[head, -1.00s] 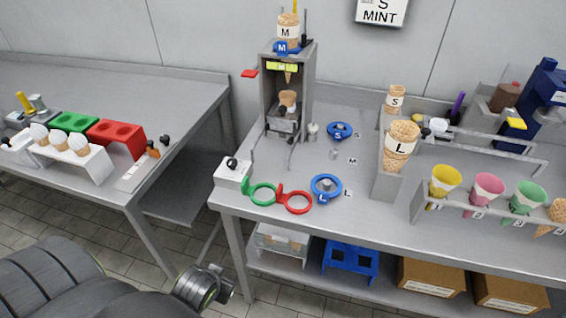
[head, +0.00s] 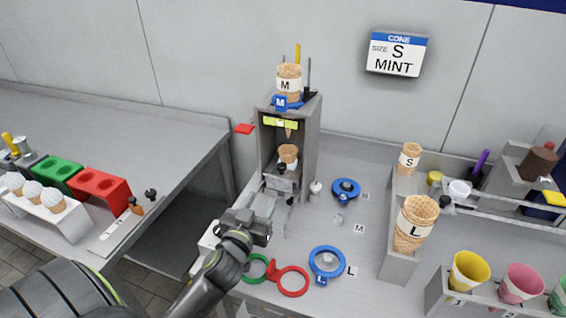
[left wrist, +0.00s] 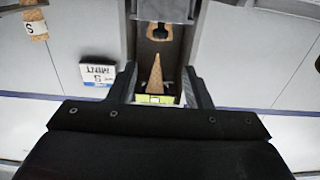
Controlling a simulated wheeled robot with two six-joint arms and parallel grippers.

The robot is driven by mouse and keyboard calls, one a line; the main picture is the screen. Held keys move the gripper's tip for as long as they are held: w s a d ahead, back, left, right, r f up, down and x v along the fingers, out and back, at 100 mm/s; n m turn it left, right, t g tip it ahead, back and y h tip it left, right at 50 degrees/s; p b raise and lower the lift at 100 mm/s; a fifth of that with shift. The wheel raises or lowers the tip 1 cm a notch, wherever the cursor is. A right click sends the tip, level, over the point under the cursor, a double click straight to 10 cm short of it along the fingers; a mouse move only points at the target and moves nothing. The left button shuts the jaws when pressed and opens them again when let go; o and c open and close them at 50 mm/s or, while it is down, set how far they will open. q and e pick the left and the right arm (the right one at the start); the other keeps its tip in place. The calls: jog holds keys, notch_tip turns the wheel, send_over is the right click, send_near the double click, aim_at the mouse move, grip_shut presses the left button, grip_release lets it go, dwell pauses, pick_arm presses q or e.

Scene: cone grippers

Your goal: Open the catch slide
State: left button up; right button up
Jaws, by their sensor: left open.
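The catch slide appears to be the grey slide with a black knob (head: 281,169) low in the front of the grey dispenser tower (head: 310,150). It looks pushed in, though I cannot be sure. A cone (head: 288,154) stands just behind the knob, and another hangs point down above it. In the left wrist view, which is upside down, the knob (left wrist: 160,32) and the hanging cone (left wrist: 155,78) show between the fingers. My left gripper (head: 264,224) is open and empty, in front of the tower and apart from the knob. My right gripper is not in view.
A red tab (head: 244,129) sticks out left of the tower. Green and red rings (head: 292,281) and a blue L ring (head: 327,262) lie near the front edge. My left arm partly hides a white box (head: 208,238). A grey post with the L cone (head: 414,224) stands right.

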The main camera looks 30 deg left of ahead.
aim_at(280, 169)
pick_arm(q)
jog(key=p+x, duration=0.1)
jog(key=x, duration=0.9)
jog(key=shift+w+a+p, duration=0.1)
jog(key=shift+p, duration=0.2)
jog(key=x, duration=0.3)
jog(key=shift+w+f, duration=0.15)
jog(key=shift+w, duration=0.25)
jog(key=shift+x, duration=0.9)
jog(key=shift+a, duration=0.1)
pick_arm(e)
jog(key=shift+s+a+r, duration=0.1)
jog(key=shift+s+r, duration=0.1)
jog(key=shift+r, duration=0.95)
pick_arm(q)
jog(key=shift+c, duration=0.3)
grip_shut()
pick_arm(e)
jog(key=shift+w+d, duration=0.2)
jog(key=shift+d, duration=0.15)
